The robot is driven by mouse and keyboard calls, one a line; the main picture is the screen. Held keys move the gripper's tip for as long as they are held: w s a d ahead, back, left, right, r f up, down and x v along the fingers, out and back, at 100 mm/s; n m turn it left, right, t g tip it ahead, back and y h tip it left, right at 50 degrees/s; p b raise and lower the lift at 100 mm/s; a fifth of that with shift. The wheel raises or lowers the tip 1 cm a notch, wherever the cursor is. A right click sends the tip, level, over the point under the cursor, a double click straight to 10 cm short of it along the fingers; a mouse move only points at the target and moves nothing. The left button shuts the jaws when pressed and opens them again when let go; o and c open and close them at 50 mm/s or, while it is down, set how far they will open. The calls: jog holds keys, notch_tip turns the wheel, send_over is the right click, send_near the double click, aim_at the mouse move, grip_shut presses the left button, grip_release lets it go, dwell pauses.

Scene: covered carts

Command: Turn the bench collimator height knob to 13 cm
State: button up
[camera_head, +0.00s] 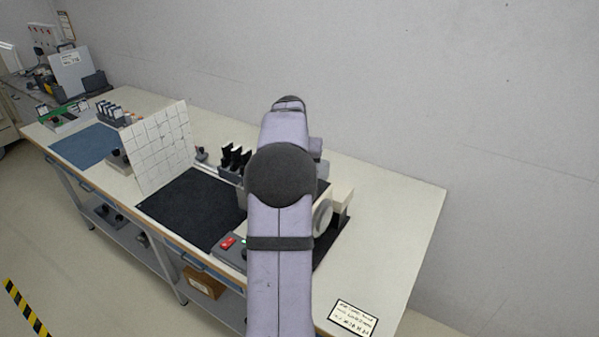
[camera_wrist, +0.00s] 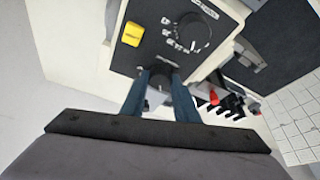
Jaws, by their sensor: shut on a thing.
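In the wrist view, a dark panel (camera_wrist: 148,55) on a cream housing carries a round dark dial (camera_wrist: 192,32) with small white markings, which I cannot read. My gripper (camera_wrist: 160,76) has its two blue-grey fingers on either side of a small dark knob (camera_wrist: 160,80) near the panel's edge. The fingers are shut on it. In the head view, my arm covers the knob and most of the bench unit. A cream block (camera_head: 342,196) and a round pale disc (camera_head: 322,215) of the unit show to the right of my arm.
A yellow block (camera_wrist: 132,34) sits on the panel near the dial. On the bench (camera_head: 400,210) are a black mat (camera_head: 190,208), a white tiled board (camera_head: 158,148), black upright pieces (camera_head: 235,158) and a red-button box (camera_head: 229,243). The bench's right end is mostly clear.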

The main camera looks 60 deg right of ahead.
jog(key=shift+s+d+n+t+y, duration=0.1)
jog(key=shift+n+t+y, duration=0.2)
jog(key=shift+n, duration=0.7)
jog(key=shift+s+n+t+y, duration=0.1)
jog(key=shift+n+t, duration=0.3)
jog(key=shift+n, duration=0.6)
jog(key=shift+w, duration=0.1)
jog(key=o, duration=1.1)
jog(key=shift+c, duration=0.2)
jog(key=shift+r, duration=0.15)
jog(key=b+v, duration=0.2)
jog(key=v, duration=0.5)
